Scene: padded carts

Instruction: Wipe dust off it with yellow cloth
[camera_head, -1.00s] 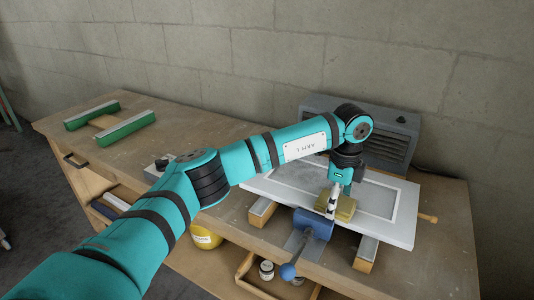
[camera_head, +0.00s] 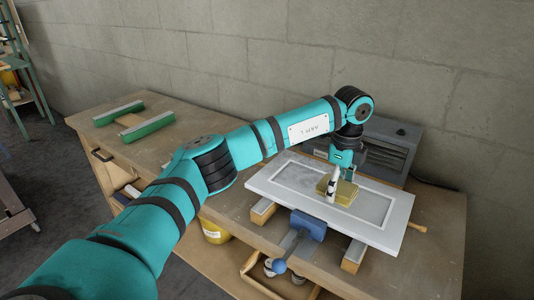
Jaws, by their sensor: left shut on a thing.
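A white panel (camera_head: 395,232) with a recessed, greyish dusty middle lies flat on wooden supports on the bench. The yellow cloth (camera_head: 345,194) is a folded pad on the panel's recessed area. My left gripper (camera_head: 334,186) comes down over the panel from above and is shut on the yellow cloth, whose near part shows beside the fingers. The fingers partly hide the cloth. Greyish dust shows on the recess (camera_head: 306,181) left of the cloth. My right gripper is not in view.
A blue vise (camera_head: 308,226) stands at the bench's front edge, close to the panel. A grey vented unit (camera_head: 388,150) stands behind the panel. Green-padded supports (camera_head: 146,128) lie at the bench's left. Bare bench top (camera_head: 440,245) shows right of the panel.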

